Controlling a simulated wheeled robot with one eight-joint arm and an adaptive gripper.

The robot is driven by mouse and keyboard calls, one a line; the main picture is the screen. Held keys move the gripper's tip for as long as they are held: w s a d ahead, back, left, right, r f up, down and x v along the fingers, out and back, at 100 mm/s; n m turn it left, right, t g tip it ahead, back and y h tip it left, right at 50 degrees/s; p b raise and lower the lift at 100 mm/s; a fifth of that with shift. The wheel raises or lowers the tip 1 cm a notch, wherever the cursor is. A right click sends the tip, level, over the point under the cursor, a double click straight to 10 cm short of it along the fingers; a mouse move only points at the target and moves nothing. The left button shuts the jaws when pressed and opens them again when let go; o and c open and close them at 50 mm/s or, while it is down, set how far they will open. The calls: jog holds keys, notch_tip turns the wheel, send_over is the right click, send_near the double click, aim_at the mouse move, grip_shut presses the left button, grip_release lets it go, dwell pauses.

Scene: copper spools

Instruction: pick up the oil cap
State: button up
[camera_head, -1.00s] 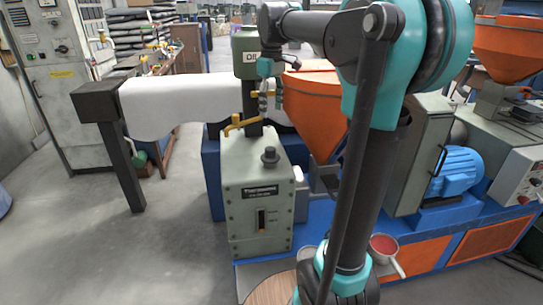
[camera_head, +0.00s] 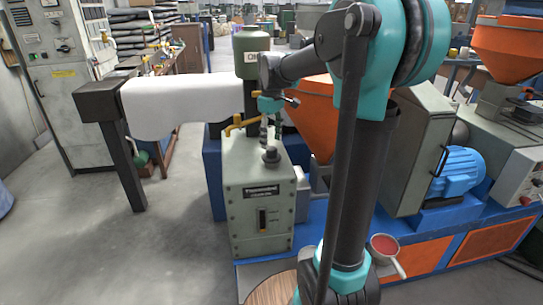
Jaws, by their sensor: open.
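The oil cap (camera_head: 270,155) is a small dark knob, upright on top of the grey-green oil tank box (camera_head: 247,205) in the middle of the view. My gripper (camera_head: 271,134) points down just above the cap, with its fingers reaching close to it. The fingers are open. From this view I cannot tell whether they touch the cap or stand behind or above it.
A yellow pipe (camera_head: 240,124) and a green cylinder (camera_head: 251,55) stand behind the box. An orange hopper (camera_head: 312,110) is close on the right. A dark post with beam (camera_head: 118,150) stands at left. A red-filled pan (camera_head: 385,246) is at lower right. Floor at left is clear.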

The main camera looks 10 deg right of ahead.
aim_at(272, 148)
jog(key=shift+f, duration=2.35)
jog(key=c, duration=1.2)
jog(key=shift+r, duration=0.1)
